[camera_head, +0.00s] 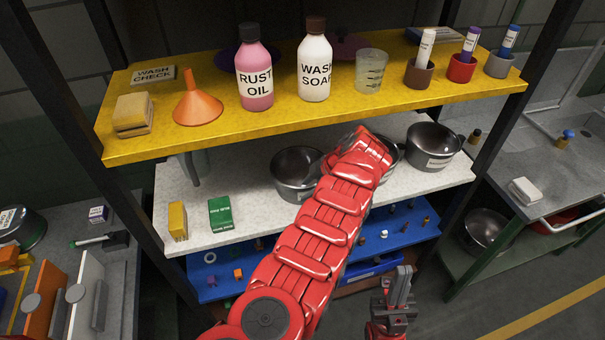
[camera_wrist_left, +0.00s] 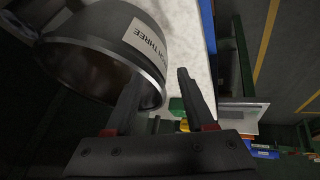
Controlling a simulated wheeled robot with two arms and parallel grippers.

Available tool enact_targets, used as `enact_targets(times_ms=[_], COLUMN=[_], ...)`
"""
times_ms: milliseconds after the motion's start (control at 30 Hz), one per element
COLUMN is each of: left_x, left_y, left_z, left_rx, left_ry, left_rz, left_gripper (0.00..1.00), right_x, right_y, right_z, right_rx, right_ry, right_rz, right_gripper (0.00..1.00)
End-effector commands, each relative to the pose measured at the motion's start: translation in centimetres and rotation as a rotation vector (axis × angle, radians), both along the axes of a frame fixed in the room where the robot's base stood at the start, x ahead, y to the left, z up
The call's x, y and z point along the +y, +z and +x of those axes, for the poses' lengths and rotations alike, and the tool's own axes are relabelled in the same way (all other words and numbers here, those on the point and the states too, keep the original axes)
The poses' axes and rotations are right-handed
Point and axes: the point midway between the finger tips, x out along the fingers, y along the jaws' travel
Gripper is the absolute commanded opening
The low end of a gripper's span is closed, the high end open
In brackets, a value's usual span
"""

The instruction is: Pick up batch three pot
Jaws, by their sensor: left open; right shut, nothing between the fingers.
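The batch three pot (camera_wrist_left: 110,32), dark grey metal with a white label ending in "THREE", fills the upper left of the left wrist view, its opening tilted toward the camera. My left gripper (camera_wrist_left: 160,78) is open at its rim; one finger overlaps the opening and the other is outside the wall. Contact cannot be told. In the head view my red left arm covers this gripper and most of a middle pot (camera_head: 398,152). A left pot (camera_head: 292,180) and a labelled right pot (camera_head: 434,143) stand on the white shelf. My right gripper (camera_head: 400,284) is shut and empty, low in front of the shelves.
The yellow shelf (camera_head: 200,136) above holds bottles, a funnel and cups. Green (camera_head: 220,214) and yellow (camera_head: 177,220) boxes stand on the white shelf's left. A blue shelf (camera_head: 400,236) with small parts lies below. A side table (camera_head: 540,190) stands at right.

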Motion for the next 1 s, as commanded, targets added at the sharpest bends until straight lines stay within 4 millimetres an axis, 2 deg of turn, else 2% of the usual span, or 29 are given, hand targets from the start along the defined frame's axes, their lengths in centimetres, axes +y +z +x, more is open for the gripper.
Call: enact_targets(times_ms=[333, 600, 633, 1000], left_x=[0.15, 0.14, 0.14, 0.14], left_y=[-0.39, -0.37, -0.37, -0.32], left_z=[0.20, 0.18, 0.18, 0.21], left_rx=[-0.004, -0.004, -0.004, -0.005], left_ry=[-0.002, -0.002, -0.002, -0.001], left_rz=[-0.003, -0.003, -0.003, -0.003], left_gripper=[0.52, 0.04, 0.00, 0.00], right_x=[0.00, 0.00, 0.00, 0.00], right_y=[0.18, 0.18, 0.18, 0.19], right_z=[0.00, 0.00, 0.00, 0.00], right_rx=[0.000, 0.000, 0.000, 0.000], right_ry=[0.000, 0.000, 0.000, 0.000], right_rz=[0.000, 0.000, 0.000, 0.000], right_gripper=[0.00, 0.00, 0.00, 0.00])
